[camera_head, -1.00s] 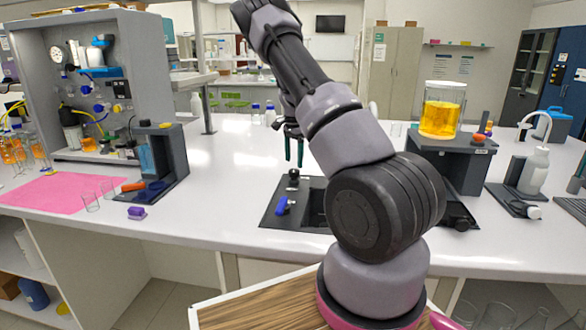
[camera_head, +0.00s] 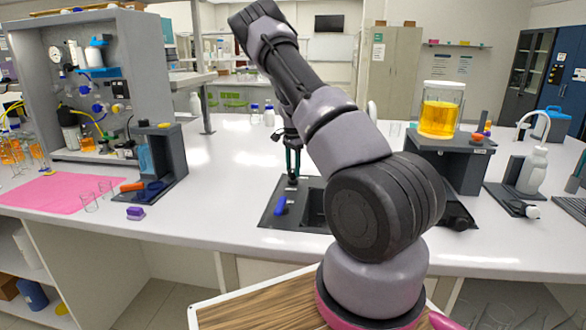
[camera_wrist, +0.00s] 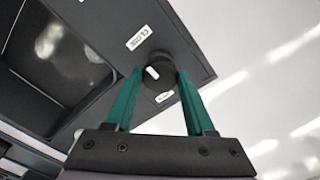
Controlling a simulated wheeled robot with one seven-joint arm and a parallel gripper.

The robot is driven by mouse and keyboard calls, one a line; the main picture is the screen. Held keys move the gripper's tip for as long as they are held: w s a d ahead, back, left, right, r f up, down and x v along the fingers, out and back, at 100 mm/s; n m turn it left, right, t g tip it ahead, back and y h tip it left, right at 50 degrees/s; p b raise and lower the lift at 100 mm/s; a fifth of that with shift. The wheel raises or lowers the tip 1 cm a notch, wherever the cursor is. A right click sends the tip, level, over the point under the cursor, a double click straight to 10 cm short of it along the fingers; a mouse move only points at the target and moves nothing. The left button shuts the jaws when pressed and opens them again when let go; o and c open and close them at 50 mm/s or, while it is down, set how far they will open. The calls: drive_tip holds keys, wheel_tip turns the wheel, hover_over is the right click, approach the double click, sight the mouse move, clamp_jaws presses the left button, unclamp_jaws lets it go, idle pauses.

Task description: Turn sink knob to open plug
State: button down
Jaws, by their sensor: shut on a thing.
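The sink is a dark inset unit (camera_head: 268,218) in the white counter, and its basin (camera_wrist: 50,104) shows at the left of the wrist view. The round black sink knob (camera_wrist: 157,86) has a pale mark on top and stands on the dark rim beside the basin. My gripper (camera_wrist: 160,72) has its green fingers on both sides of the knob and is shut on it. In the head view my gripper (camera_head: 293,165) reaches down to the knob at the sink's back left corner. The plug itself cannot be made out clearly.
A blue lever (camera_head: 280,206) stands on the sink rim near the knob. A beaker of yellow liquid (camera_head: 440,112) stands on a raised dark device at right. A purple block (camera_head: 135,212) and a pink mat (camera_head: 58,192) lie at left. The counter behind the sink is mostly clear.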

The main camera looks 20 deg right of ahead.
drive_tip(key=n, duration=0.6)
drive_tip(key=shift+n, duration=0.3)
drive_tip(key=n, duration=0.3)
drive_tip(key=shift+n, duration=0.3)
drive_tip(key=n, duration=0.3)
drive_tip(key=shift+n, duration=0.3)
drive_tip(key=n, duration=1.3)
drive_tip(key=shift+c, duration=1.3)
unclamp_jaws()
